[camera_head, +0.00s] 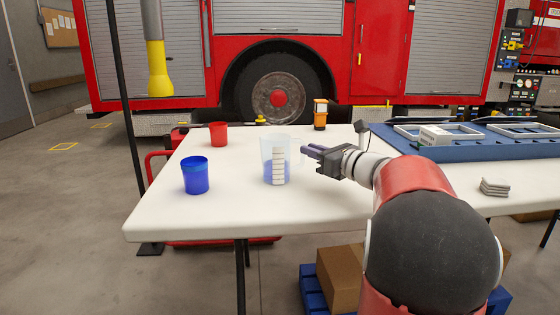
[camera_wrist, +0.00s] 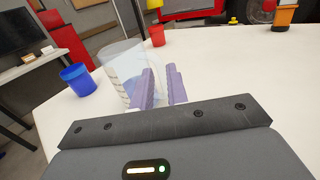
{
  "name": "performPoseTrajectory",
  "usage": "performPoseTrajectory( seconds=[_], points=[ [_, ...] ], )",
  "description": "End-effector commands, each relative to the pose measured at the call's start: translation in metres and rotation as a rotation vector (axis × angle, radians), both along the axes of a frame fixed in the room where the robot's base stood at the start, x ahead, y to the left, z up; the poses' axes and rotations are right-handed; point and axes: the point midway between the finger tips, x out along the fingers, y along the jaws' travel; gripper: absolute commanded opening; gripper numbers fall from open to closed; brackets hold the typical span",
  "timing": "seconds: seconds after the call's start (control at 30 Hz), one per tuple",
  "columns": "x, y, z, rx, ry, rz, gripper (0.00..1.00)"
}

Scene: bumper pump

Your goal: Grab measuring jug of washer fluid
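The measuring jug (camera_head: 268,158) is clear, with blue fluid low inside and a white stepped strip on its front. It stands upright on the white table (camera_head: 240,212). My gripper (camera_head: 308,151) is just right of the jug, level with its upper half and pointing at it. In the wrist view the jug (camera_wrist: 126,68) stands ahead and left of my fingers (camera_wrist: 163,85).
A blue cup (camera_head: 195,176) stands left of the jug and a red cup (camera_head: 218,133) behind it. An orange-topped bottle (camera_head: 320,114) is at the back edge. A blue tray (camera_head: 470,146) with grey parts fills the right. Grey pads (camera_head: 494,187) lie at right. The table front is clear.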

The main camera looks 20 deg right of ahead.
Motion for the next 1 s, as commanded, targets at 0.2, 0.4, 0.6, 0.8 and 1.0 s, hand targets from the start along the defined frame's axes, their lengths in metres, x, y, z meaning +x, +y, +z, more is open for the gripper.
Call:
performPoseTrajectory(
  seconds=[0.2,0.4,0.6,0.8,1.0],
  points=[
    [0.032,0.011,-0.002,-0.001,0.002,0.004,0.15],
    [0.035,0.012,-0.002,-0.001,0.001,0.002,0.15],
    [0.035,0.012,-0.002,-0.002,0.002,0.002,0.0],
    [0.035,0.012,-0.001,-0.001,0.0,0.002,0.0],
    [0.035,0.012,-0.001,-0.001,0.001,0.002,0.0]
  ],
)
